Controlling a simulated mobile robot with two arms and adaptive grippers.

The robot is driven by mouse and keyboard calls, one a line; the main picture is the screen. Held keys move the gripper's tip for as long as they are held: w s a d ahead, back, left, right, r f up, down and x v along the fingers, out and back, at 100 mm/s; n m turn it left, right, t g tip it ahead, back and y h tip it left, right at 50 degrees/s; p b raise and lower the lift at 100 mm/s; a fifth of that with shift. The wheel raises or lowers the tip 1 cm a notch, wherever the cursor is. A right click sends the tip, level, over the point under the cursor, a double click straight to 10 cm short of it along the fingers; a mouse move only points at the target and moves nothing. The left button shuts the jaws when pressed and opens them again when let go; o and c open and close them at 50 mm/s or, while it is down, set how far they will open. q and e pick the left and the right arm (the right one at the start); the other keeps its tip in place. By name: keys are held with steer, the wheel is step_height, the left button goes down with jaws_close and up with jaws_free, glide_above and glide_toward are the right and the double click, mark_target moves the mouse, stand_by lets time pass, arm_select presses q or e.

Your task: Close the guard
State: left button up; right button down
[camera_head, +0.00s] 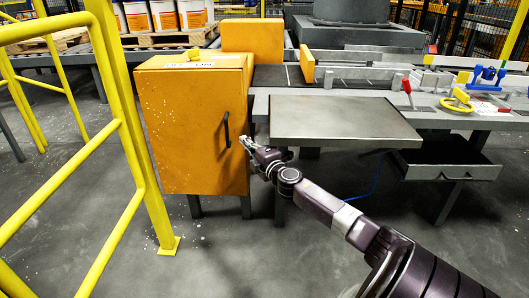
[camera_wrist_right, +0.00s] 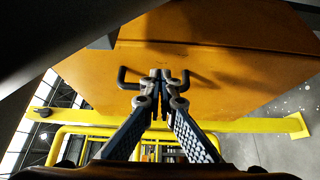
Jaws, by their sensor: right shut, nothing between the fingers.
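The guard looks like the large orange box-like cover (camera_head: 190,125) at the left end of the workbench, with a black bar handle (camera_head: 227,130) upright on its front face. I cannot tell whether it stands fully closed. My right gripper (camera_head: 246,143) is just right of the handle, near the cover's right front edge. In the wrist view the orange face (camera_wrist_right: 230,65) fills the top, and my shut, empty fingertips (camera_wrist_right: 160,78) overlap the middle of the handle (camera_wrist_right: 127,82). I cannot tell whether they touch it. My left gripper is not in view.
A yellow railing (camera_head: 125,100) stands close left of the cover. White pails (camera_head: 165,15) stand on a pallet at the back. The floor in front is clear.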

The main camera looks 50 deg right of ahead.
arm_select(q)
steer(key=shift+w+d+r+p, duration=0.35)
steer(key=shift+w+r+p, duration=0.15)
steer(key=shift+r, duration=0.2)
arm_select(e)
steer(key=s, duration=0.9)
steer(key=shift+a+f, duration=0.15)
steer(key=shift+f, duration=0.15)
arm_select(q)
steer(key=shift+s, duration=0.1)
arm_select(e)
steer(key=shift+w, duration=0.1)
